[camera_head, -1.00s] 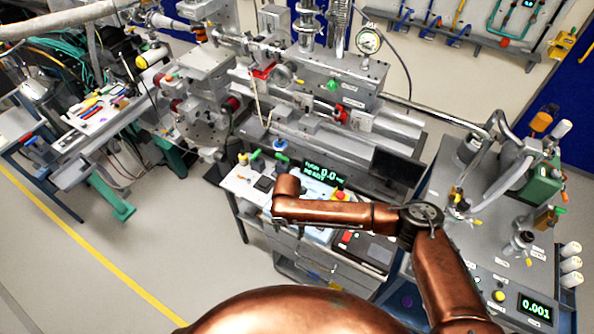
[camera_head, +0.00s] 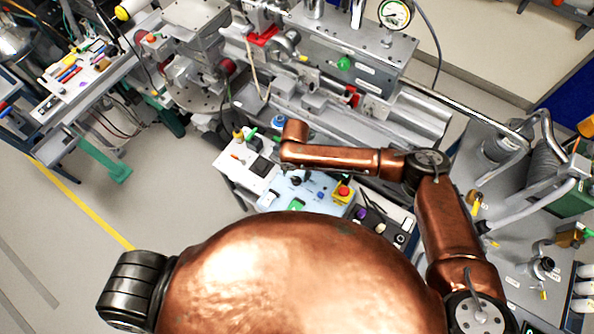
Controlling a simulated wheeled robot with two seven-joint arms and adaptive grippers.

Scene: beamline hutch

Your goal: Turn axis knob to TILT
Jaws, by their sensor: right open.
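The control panel (camera_head: 270,196) is a pale blue sloped box on the bench in the middle of the head view. It carries a green button (camera_head: 297,203), a small blue knob (camera_head: 320,195) and a red stop button (camera_head: 343,192) on a yellow base. My copper right arm crosses above its far edge. My right gripper (camera_head: 295,179) is a small dark shape under the wrist, over the panel's far part, mostly hidden by the arm. Its jaws are open. I cannot make out the axis knob or its TILT mark. My left gripper is out of view.
A dark box with knobs (camera_head: 378,227) stands right of the panel. Behind are the steel beamline stage (camera_head: 345,75) and a dial gauge (camera_head: 394,14). A tool tray (camera_head: 75,80) lies far left. Pipes and fittings (camera_head: 540,265) crowd the right bench. Floor at left is clear.

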